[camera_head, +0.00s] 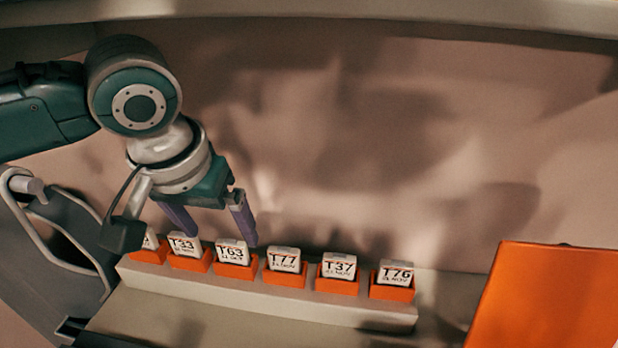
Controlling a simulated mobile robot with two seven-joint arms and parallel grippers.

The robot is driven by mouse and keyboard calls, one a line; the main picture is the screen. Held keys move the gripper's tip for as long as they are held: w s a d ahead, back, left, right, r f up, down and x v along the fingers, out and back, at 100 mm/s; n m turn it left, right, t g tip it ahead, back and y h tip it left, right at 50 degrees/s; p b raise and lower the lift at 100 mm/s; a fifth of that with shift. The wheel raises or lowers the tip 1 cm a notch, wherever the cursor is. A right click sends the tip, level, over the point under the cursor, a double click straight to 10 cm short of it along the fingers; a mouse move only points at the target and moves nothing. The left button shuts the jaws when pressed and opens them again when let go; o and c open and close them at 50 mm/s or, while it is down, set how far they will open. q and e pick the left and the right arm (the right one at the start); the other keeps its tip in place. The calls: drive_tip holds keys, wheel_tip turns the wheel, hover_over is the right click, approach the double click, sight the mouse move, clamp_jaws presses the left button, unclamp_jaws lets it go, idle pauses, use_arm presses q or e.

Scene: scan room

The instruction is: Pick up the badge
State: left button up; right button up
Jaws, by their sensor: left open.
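Several white badges with dark lettering stand in a row, each in its own orange holder. From left to right, the readable ones are the T33 badge (184,245), the T63 badge (233,252), the T77 badge (284,260), the T37 badge (339,266) and the T76 badge (396,273). One more at the left end (150,240) is partly hidden by my arm. My left gripper (218,240) is open and empty, its two purple fingers pointing down at the T33 and T63 badges. I cannot tell whether it touches them. My right gripper is not in view.
The holders sit on a pale raised ledge (250,300) before a pinkish-brown wall (400,150). A large orange panel (548,300) stands at the right. A dark grey frame with a metal loop (50,250) is at the left. The surface in front of the ledge looks clear.

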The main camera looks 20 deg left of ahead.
sight(230, 243)
use_arm(q)
drive_tip(key=shift+w+a, duration=0.1)
drive_tip(key=shift+w, duration=0.25)
drive_tip(key=b+x, duration=0.1)
drive_tip(key=x, duration=0.4)
drive_tip(key=c, duration=1.4)
drive_tip(key=shift+c, duration=0.2)
drive_tip(key=shift+r, duration=0.1)
